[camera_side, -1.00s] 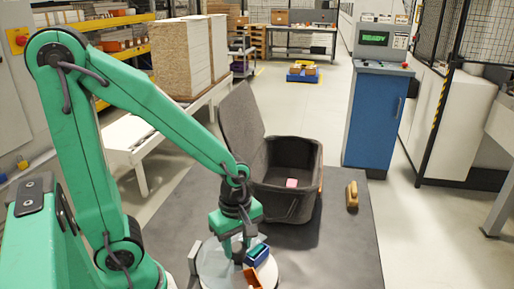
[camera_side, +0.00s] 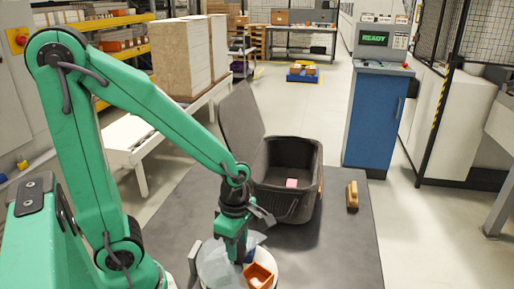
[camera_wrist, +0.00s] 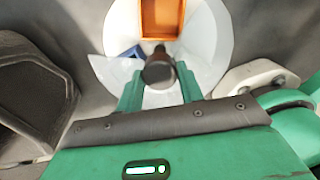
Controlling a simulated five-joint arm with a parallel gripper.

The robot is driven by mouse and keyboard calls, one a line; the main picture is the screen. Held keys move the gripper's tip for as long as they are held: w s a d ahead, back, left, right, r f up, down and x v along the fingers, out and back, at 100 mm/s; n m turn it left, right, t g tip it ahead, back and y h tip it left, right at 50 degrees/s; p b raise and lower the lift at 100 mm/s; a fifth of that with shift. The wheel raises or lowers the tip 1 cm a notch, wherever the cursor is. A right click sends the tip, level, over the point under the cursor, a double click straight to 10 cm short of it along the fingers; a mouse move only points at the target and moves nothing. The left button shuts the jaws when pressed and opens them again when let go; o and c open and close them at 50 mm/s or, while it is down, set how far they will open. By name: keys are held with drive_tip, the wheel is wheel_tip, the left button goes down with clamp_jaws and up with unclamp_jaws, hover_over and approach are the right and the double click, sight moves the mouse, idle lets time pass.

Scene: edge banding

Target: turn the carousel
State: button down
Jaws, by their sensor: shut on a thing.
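The carousel is a white round disc (camera_side: 214,274) on the dark bench at the front of the side view; it also shows in the wrist view (camera_wrist: 205,45). An orange open bin (camera_side: 259,274) sits on it, also in the wrist view (camera_wrist: 160,18). A blue bin (camera_wrist: 130,52) is mostly hidden behind the knob and gripper. A dark round-topped knob (camera_wrist: 158,70) stands between the fingers of my gripper (camera_wrist: 160,88), which is shut on it. In the side view my gripper (camera_side: 236,258) reaches down over the disc, hiding the knob.
An open dark tool case (camera_side: 290,205) with a pink item (camera_side: 291,183) inside stands behind the carousel. A wooden-handled brush (camera_side: 352,195) lies to its right. The bench right of the carousel is clear. A blue console (camera_side: 376,115) stands beyond, its screen reading READY.

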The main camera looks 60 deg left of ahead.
drive_tip(key=shift+n, duration=2.7)
drive_tip(key=c, duration=0.9)
unclamp_jaws()
drive_tip(key=shift+r, duration=0.15)
drive_tip(key=shift+r, duration=3.8)
